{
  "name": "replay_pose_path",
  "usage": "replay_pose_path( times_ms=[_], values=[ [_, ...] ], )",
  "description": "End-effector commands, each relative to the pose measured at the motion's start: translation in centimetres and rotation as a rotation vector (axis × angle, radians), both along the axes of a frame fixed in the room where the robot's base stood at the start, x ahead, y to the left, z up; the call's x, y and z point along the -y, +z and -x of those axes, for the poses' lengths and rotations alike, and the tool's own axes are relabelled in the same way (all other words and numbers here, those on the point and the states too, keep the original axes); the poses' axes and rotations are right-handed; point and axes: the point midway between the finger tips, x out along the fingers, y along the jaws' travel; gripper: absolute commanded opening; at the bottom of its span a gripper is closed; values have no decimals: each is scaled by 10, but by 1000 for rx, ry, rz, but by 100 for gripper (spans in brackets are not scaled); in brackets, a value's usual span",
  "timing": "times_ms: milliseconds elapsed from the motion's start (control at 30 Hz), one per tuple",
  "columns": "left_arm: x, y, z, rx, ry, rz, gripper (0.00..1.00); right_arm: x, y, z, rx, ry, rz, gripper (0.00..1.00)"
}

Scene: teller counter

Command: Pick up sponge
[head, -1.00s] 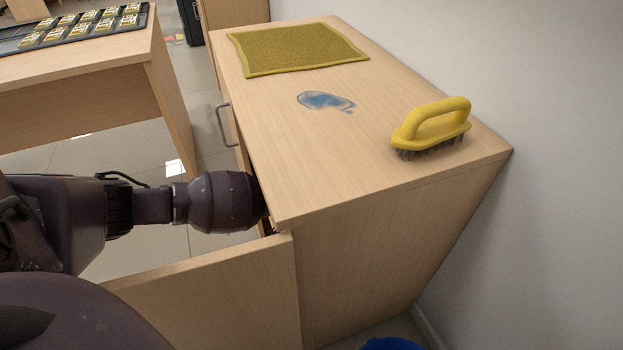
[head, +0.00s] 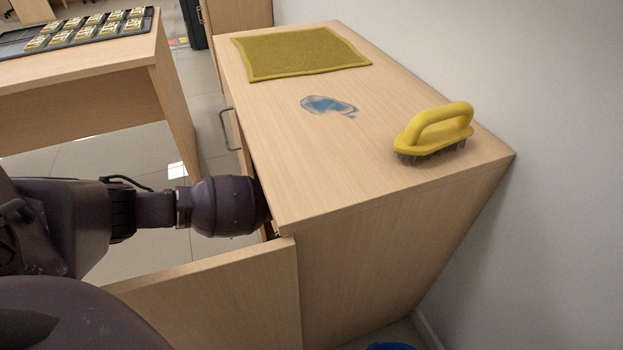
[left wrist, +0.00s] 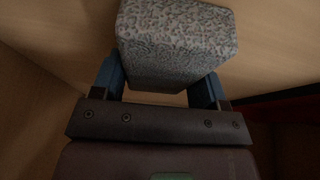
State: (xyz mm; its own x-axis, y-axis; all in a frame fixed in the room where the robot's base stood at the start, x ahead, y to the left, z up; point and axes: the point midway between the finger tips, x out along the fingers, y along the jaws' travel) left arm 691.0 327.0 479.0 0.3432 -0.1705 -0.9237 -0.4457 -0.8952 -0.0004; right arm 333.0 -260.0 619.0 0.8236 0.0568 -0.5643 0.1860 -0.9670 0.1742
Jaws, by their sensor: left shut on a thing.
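The sponge (left wrist: 177,42) is a grey, speckled block in the left wrist view. My left gripper (left wrist: 160,82) is shut on it, with a blue finger on each side. In the head view my left arm reaches through the cabinet's open front, and the cabinet hides the gripper and sponge there. My right gripper does not show in any view.
The wooden cabinet (head: 400,235) has its door (head: 215,295) open. On its top are a yellow scrubbing brush (head: 435,133), an olive cloth (head: 300,52) and a blue stain (head: 328,105). A desk (head: 90,95) with a tray of small packets stands at left.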

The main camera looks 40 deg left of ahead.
Motion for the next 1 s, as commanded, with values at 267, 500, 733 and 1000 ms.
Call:
replay_pose_path(
  times_ms=[267, 500, 733, 1000],
  values=[
    [0, 7, 0, 1, -1, -1, 45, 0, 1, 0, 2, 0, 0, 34],
    [0, 52, -5, 16, 0, 0, 45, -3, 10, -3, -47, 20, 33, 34],
    [-23, 43, 44, 4, 1, -1, 45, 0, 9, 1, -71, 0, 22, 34],
    [-52, 43, 101, 5, 1, -2, 45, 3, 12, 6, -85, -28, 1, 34]
  ],
)
